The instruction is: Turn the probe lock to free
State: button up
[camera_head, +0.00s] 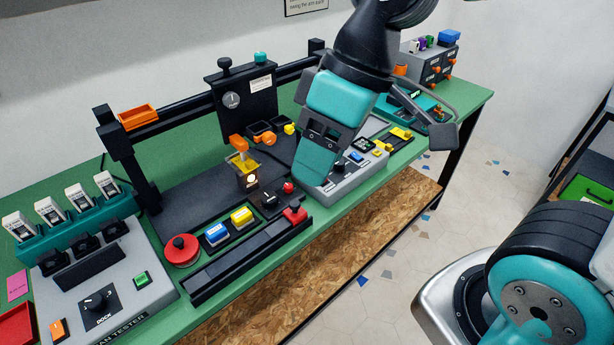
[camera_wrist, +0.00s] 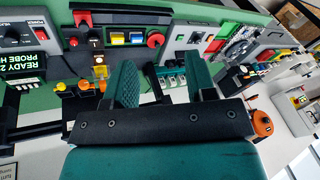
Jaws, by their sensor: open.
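I cannot tell for sure which part is the probe lock. An orange knob (camera_head: 266,139) and an orange lever (camera_head: 238,142) sit at the probe carriage, below the black upright plate with a dial (camera_head: 231,100). A black rotary knob (camera_head: 269,200) is on the front panel beside the yellow button. Orange parts of the carriage also show in the wrist view (camera_wrist: 85,86). My gripper (camera_head: 314,178) hangs over the grey control box, right of the carriage, touching no knob that I can see. In the wrist view its two teal fingers (camera_wrist: 160,60) are apart with nothing between them.
The front panel has a red mushroom button (camera_head: 180,250), a blue button (camera_head: 217,233) and a yellow button (camera_head: 241,215). A grey tester (camera_head: 130,277) stands at left. A green display (camera_wrist: 22,84) reads partly "READY" and "PROBE". A black rail (camera_head: 190,108) runs behind the carriage.

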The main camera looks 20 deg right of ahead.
jog(key=w+d+f+n+b, duration=0.2)
jog(key=w+d+f+b, duration=0.15)
jog(key=w, duration=0.45)
jog(key=w+d+f+n+b, duration=0.25)
jog(key=w+f, duration=0.25)
jog(key=w, duration=0.4)
jog(key=n+b, duration=0.3)
jog(key=b, duration=0.1)
send_near(289, 186)
jog(key=shift+t, duration=0.3)
jog(key=p+x, duration=0.1)
jog(key=x, duration=0.8)
jog(key=shift+s+p, duration=0.15)
jog(key=shift+p, duration=0.2)
jog(key=c, duration=0.9)
